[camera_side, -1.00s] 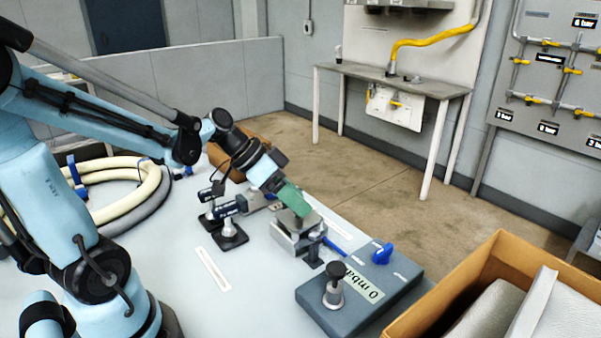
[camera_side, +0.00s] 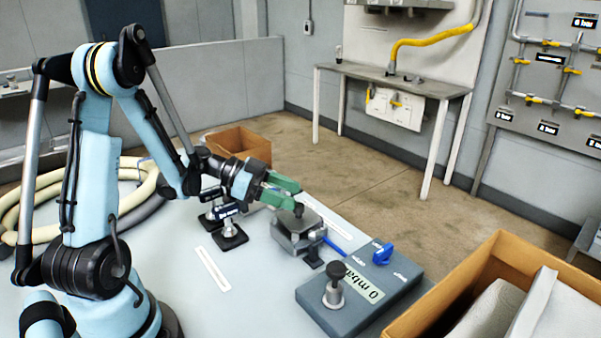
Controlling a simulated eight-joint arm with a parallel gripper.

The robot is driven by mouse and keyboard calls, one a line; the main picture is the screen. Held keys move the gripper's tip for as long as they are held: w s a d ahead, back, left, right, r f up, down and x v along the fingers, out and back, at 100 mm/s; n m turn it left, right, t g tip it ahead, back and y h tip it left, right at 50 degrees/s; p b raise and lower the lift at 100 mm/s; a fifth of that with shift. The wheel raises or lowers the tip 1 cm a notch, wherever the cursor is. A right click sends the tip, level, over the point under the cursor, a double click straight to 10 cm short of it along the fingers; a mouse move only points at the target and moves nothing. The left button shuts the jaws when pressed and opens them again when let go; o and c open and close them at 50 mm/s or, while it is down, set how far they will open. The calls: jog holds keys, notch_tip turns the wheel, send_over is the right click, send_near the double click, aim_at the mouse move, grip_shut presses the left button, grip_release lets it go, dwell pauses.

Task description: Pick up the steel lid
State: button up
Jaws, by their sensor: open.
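The steel lid (camera_side: 299,223) looks like a grey metal plate with a small dark knob (camera_side: 298,210) on top. It appears to sit on a low metal block (camera_side: 296,243) on the table, right of the two black stands. My gripper (camera_side: 297,194) has green fingers, which are open. They reach in from the left, tilted down, with the tips just above and beside the knob. Whether a finger touches the knob cannot be told from this view. The rear of the lid is partly hidden by the fingers.
Two small black stands (camera_side: 231,236) stand left of the block. A cardboard box (camera_side: 490,270) is at the right edge.

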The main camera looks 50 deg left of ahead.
aim_at(298, 205)
jog(key=shift+f, duration=1.05)
jog(key=shift+x, duration=2.5)
jog(key=shift+r, duration=0.1)
grip_shut()
